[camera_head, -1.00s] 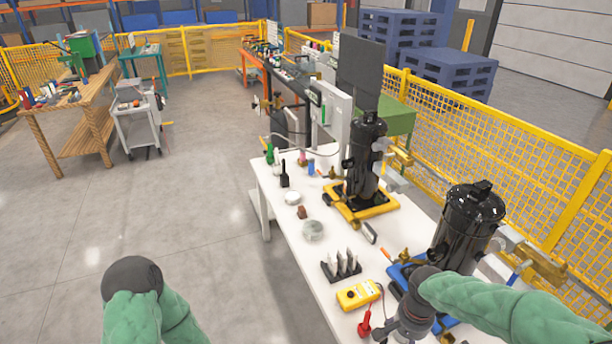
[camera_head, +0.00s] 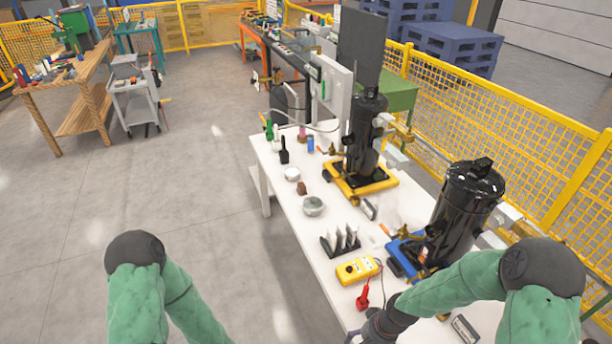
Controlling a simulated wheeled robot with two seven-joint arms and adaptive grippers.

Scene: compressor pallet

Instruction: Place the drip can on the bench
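The white bench (camera_head: 285,226) runs through the middle of the view. I cannot tell for certain which thing is the drip can. A round grey can (camera_head: 313,206) and a smaller round white tin (camera_head: 292,174) stand on the bench's left half. A red item with a thin upright tip (camera_head: 362,299) lies near the front edge. My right gripper (camera_head: 366,338) is low at the bottom edge, just below the red item and partly cut off. Its fingers do not show clearly, nor whether it holds anything. My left gripper is out of view; only my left arm shows.
A yellow meter (camera_head: 358,270), a dark rack with upright pieces (camera_head: 341,242), and two black compressors (camera_head: 366,135) (camera_head: 464,212) on yellow and blue bases crowd the bench. Several bottles stand at its far left end. A yellow mesh fence (camera_head: 490,135) runs behind.

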